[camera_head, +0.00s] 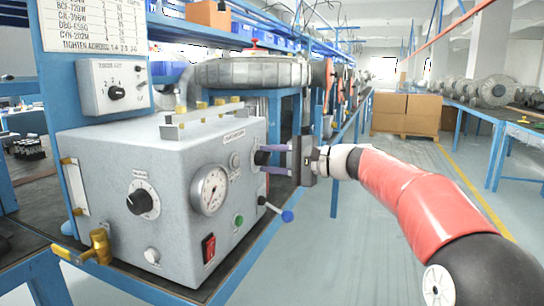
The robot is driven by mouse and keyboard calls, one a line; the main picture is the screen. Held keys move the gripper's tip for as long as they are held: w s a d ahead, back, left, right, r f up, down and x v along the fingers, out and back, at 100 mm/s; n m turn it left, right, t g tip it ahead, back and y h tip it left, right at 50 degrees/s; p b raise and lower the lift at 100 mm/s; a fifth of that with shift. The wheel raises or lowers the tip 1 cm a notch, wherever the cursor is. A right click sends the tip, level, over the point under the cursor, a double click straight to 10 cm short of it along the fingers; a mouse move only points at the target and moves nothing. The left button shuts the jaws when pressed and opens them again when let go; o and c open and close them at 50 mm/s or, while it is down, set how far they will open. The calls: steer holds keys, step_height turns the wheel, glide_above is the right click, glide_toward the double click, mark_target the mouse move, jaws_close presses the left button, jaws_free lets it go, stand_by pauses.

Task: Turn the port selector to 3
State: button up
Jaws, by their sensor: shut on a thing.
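My gripper (268,158) reaches in from the right and is shut on a black knob (261,158) on the right part of the grey box's (110,150) front. The fingers hide much of this knob, and I cannot read its pointer or setting. A small label plate (234,134) sits above it, too small to read. A second black knob (142,201) with a dial scale is on the left face of the box. A third black knob (116,92) is on a small white panel above. I cannot read which one is marked as the port selector.
A round gauge (210,190), a red switch (208,248), a green button (239,220) and a blue-tipped lever (287,215) sit close below my gripper. A brass valve (97,246) is at the lower left. Cardboard boxes (403,113) stand far back; the aisle floor is clear.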

steer(key=shift+r, duration=0.1)
stand_by(0.3)
steer(key=o, duration=0.9)
steer(key=shift+o, duration=0.2)
steer(key=shift+d, duration=0.1)
steer(key=v, duration=0.7)
steer(key=shift+d+b, duration=0.3)
steer(key=shift+b, duration=0.15)
steer(key=shift+s, duration=0.15)
